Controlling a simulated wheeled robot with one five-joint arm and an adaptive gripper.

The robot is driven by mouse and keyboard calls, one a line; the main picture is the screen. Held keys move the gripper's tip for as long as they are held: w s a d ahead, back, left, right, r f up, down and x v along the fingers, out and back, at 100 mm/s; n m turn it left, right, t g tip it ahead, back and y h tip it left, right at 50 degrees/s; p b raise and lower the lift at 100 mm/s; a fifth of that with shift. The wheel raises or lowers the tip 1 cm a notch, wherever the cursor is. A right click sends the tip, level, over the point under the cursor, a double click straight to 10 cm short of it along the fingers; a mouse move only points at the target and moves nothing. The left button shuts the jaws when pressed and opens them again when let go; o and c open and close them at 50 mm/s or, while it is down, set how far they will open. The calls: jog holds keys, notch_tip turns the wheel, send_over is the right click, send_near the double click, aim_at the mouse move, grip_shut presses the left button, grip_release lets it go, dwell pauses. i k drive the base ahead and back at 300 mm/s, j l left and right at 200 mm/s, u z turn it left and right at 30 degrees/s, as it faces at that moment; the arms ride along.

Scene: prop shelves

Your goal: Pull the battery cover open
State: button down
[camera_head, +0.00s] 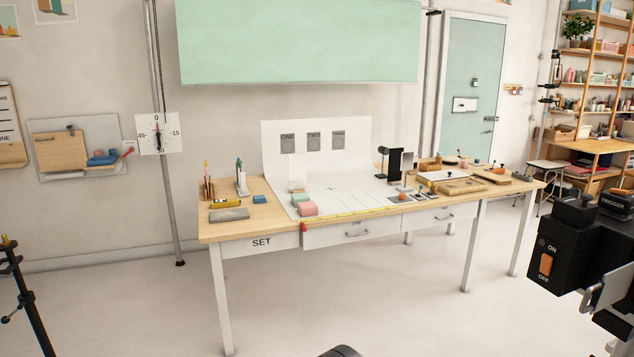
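A black camera-like device (565,250) stands large at the right edge, cut off by the frame. Its near face has an orange switch (546,264) marked ON. A grey metal flap or plate (606,287) sticks out at an angle on its lower right. I cannot tell whether this plate is the battery cover, and no part is labelled as one. A black block marked TRIGGER (615,201) is at its upper right. My gripper cannot be made out. Only a dark rounded shape shows at the bottom edge, too little to identify.
A wooden work table (233,230) with drawers and many small props stands in the middle. A black tripod stand (28,300) is at the lower left. A thin pole (168,190) stands left of the table. The floor before the table is clear.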

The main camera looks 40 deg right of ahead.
aim_at(573, 211)
jog(key=z, duration=2.5)
